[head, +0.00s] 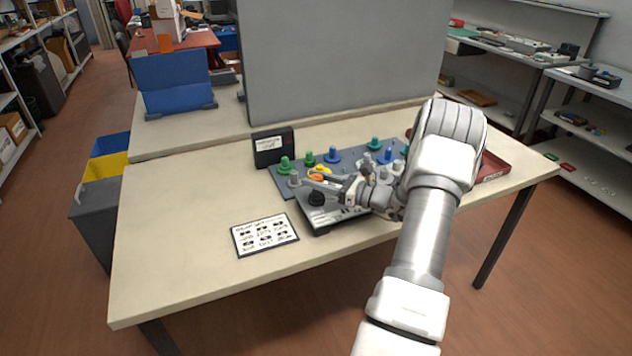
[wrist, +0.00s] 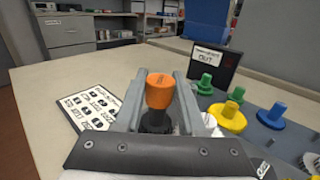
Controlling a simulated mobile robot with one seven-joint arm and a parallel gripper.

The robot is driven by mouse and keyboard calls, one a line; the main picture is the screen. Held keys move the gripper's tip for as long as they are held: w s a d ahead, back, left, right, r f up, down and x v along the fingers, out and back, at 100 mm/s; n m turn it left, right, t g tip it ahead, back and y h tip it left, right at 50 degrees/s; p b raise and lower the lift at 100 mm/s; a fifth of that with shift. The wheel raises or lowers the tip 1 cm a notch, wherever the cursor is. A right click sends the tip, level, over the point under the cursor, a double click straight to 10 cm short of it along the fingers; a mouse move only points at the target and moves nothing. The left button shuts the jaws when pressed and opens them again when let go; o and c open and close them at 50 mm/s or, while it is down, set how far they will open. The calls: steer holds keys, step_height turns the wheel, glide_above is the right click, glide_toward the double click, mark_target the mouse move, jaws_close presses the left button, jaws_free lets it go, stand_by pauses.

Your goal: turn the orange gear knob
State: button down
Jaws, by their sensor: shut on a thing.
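The orange gear knob (wrist: 160,92) stands upright between the two grey fingers of my gripper (wrist: 160,88) in the wrist view, with a black part below it. My gripper is shut on it. In the head view the orange knob (head: 316,177) is a small patch, partly hidden by my gripper (head: 312,180), which reaches in from the right. The grey panel (head: 283,188) under the knobs lies on the table. How far the knob is turned cannot be told.
Several green, blue and yellow knobs stand close by, including a yellow one (wrist: 228,118) and a green one (wrist: 205,84). A black sign box (head: 273,147) stands behind them. A card with drawings (head: 265,235) lies in front. The left side of the table (head: 180,220) is clear.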

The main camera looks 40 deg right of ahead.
steer(key=shift+n+g+y+b, duration=0.3)
steer(key=shift+n+g+y, duration=0.7)
steer(key=shift+y, duration=0.5)
steer(key=c, duration=0.5)
jaws_free()
steer(key=shift+s, duration=0.1)
steer(key=v, duration=1.7)
steer(key=shift+s+d+f, duration=0.1)
steer(key=shift+d, duration=0.05)
